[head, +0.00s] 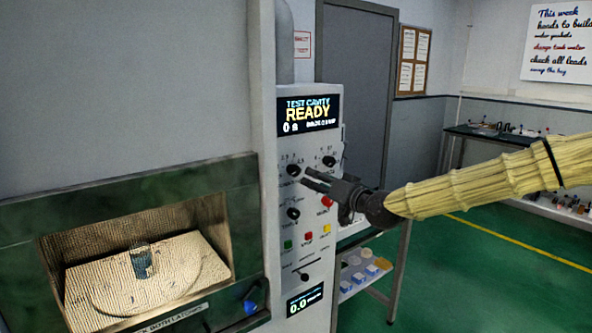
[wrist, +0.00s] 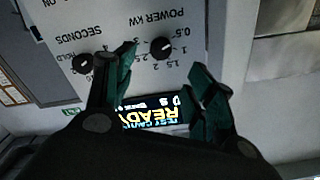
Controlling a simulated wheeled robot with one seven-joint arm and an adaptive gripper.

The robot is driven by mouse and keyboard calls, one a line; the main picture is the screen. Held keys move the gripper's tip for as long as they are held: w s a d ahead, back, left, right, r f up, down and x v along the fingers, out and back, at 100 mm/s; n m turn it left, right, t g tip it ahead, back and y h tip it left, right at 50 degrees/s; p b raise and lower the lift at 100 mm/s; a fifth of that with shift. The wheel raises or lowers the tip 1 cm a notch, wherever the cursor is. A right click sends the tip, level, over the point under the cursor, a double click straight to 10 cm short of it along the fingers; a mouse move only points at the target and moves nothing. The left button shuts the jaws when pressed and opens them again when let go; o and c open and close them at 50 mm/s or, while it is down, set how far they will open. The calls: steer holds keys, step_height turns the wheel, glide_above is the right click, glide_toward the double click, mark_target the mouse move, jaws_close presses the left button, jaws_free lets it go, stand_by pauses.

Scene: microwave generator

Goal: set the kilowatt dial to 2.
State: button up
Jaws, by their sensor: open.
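The kilowatt dial (head: 293,169) is a round black knob on the pale control panel, below the READY display. In the wrist view the dial shows between the fingertips (wrist: 164,64), and I see no contact.
The seconds dial (head: 329,161) is close on the right of the kilowatt dial. Another black knob (head: 293,213) and coloured buttons (head: 307,236) lie below. The open cavity (head: 205,235) holding a cup (head: 142,262) is at lower left. Green floor is free at right.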

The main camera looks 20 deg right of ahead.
mark_target(296, 171)
steer(key=shift+p+x, duration=1.7)
steer(key=shift+x, duration=3.7)
steer(key=shift+f, duration=0.1)
steer(key=c, duration=1)
